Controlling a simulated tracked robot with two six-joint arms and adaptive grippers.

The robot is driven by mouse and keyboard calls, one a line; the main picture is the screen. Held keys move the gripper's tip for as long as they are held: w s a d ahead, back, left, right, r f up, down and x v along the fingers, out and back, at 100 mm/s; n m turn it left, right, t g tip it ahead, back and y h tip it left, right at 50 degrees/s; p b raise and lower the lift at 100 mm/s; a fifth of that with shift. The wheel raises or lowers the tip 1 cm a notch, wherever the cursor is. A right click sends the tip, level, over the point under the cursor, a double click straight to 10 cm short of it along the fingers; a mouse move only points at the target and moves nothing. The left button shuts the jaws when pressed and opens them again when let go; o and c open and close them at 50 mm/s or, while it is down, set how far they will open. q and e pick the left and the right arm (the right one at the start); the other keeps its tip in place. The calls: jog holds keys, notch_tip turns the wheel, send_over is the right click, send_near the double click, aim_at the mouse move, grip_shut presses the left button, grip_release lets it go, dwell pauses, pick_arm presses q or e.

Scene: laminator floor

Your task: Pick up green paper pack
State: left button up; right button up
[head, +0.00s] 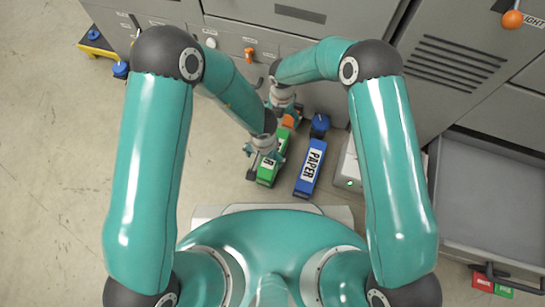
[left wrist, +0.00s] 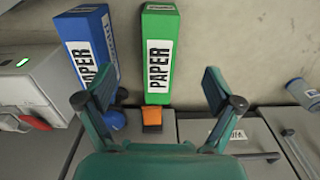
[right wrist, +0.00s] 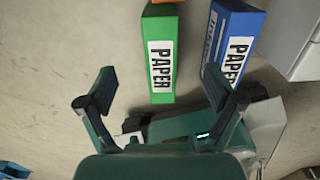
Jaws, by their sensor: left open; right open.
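The green paper pack (head: 267,173) lies on the floor in the head view, partly hidden by my arms. Its label reads PAPER in the left wrist view (left wrist: 160,78) and the right wrist view (right wrist: 160,88). My left gripper (head: 263,161) is open over the pack's near part. My right gripper (head: 285,112) is open near its far end, by the cabinets. In both wrist views the pack shows beyond the spread fingers, with nothing held. I cannot tell whether any finger touches it.
A blue paper pack (head: 309,169) lies just right of the green one. An orange part (left wrist: 152,118) shows at the green pack's far end. Grey cabinets (head: 300,40) stand behind, and an open drawer (head: 490,190) is at the right.

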pick_arm(q)
jog(key=shift+f, duration=0.1)
pick_arm(e)
jog(key=shift+f, duration=0.1)
pick_arm(q)
notch_tip(320, 180, down, 17)
jog(key=shift+r, duration=0.15)
pick_arm(e)
notch_tip(320, 180, down, 17)
jog(key=shift+r, duration=0.15)
pick_arm(q)
jog(key=shift+c, duration=0.2)
pick_arm(e)
jog(key=shift+c, duration=0.2)
pick_arm(q)
grip_shut()
pick_arm(e)
grip_shut()
